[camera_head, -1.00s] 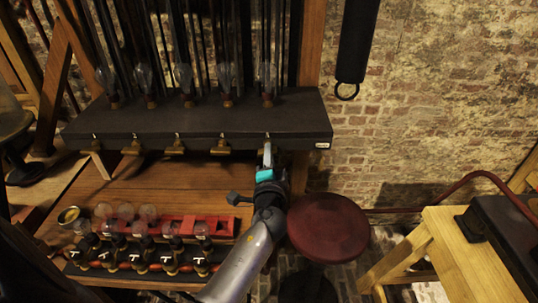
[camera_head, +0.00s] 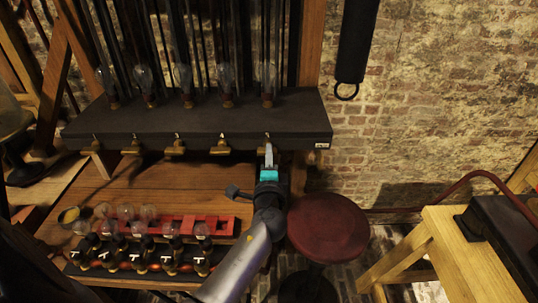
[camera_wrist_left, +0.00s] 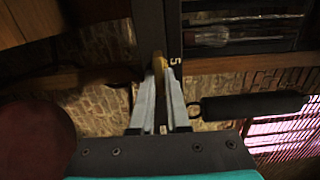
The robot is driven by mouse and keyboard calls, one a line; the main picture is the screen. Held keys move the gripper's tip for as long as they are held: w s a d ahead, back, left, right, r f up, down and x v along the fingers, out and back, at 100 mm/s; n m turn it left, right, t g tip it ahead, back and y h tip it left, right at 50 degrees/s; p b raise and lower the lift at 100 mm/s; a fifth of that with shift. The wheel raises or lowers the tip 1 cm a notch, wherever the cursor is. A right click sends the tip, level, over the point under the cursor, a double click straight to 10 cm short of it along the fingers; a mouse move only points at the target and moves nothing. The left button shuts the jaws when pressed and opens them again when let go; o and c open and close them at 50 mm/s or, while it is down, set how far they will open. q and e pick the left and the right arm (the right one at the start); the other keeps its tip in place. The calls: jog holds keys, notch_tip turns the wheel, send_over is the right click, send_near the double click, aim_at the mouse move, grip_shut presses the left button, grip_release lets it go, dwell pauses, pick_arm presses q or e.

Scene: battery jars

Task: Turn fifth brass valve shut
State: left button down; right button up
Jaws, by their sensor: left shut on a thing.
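A row of brass valves hangs under the front edge of the black shelf (camera_head: 190,122). The fifth brass valve (camera_head: 263,150) is at the right end and is partly hidden by my fingers. My left gripper (camera_head: 269,157) comes up from below and is shut on this valve. In the left wrist view, the fingertips (camera_wrist_left: 161,82) close around the brass handle (camera_wrist_left: 158,63), beside a label reading 5. The other valves, such as the fourth (camera_head: 220,147), hang to the left, clear of the gripper. My right gripper is not in view.
Glass bulbs (camera_head: 184,78) and rods stand on the shelf. A red rack (camera_head: 205,225) with bulbs and black-and-brass fittings sits on the wooden bench, left of my arm. A round red stool (camera_head: 328,228) stands close right of my arm. A wooden table (camera_head: 462,250) is farther right.

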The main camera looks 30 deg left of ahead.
pick_arm(q)
jog(key=c, duration=0.9)
grip_release()
jog(key=b+v, duration=0.2)
jog(key=v, duration=1.3)
jog(key=shift+s+b, duration=0.15)
jog(key=shift+b, duration=0.2)
